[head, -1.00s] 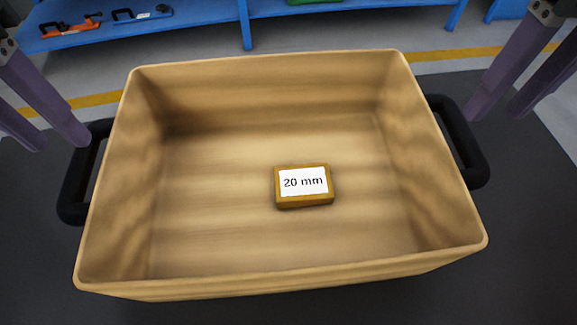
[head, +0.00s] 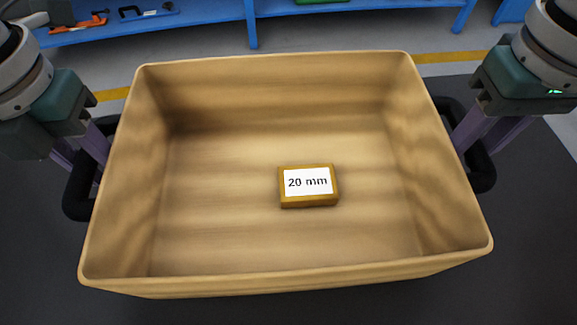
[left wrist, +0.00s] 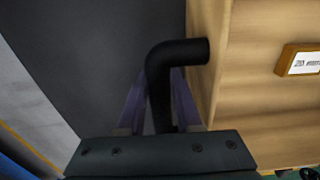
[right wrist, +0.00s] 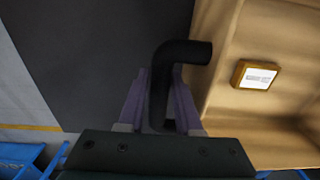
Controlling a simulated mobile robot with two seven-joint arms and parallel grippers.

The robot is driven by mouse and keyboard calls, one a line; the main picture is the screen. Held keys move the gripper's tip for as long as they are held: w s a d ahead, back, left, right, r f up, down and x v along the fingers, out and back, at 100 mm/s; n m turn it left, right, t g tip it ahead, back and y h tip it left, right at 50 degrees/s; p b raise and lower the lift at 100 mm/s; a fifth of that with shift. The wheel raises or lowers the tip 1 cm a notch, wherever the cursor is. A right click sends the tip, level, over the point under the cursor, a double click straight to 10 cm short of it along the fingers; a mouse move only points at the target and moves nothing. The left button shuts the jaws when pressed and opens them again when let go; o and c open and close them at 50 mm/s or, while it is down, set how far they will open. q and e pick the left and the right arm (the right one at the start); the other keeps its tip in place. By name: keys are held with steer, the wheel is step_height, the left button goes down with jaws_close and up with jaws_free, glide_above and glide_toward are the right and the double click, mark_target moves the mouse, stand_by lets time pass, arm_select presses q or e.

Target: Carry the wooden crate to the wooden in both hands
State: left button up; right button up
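The wooden crate (head: 285,278) is an open, pale wood box with a black handle on each side, standing upright on a dark surface. My left gripper (left wrist: 159,85) is at the crate's left black handle (head: 78,195), with one purple finger on each side of the bar. My right gripper (right wrist: 161,85) straddles the right black handle (head: 482,165) in the same way. Both look open around the bars; small gaps at the fingertips are hard to see. The fingertips are partly hidden in the head view.
A wooden block labelled "20 mm" (head: 308,187) lies on the crate's floor. The dark surface (head: 30,270) is bare around the crate. Behind it are a grey floor with a yellow line (head: 450,57) and a blue shelf (head: 200,20) with tools.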

arm_select(q)
jaws_close()
arm_select(e)
jaws_close()
arm_select(q)
steer(key=shift+r, duration=0.1)
arm_select(e)
steer(key=shift+r, duration=0.1)
stand_by(0.7)
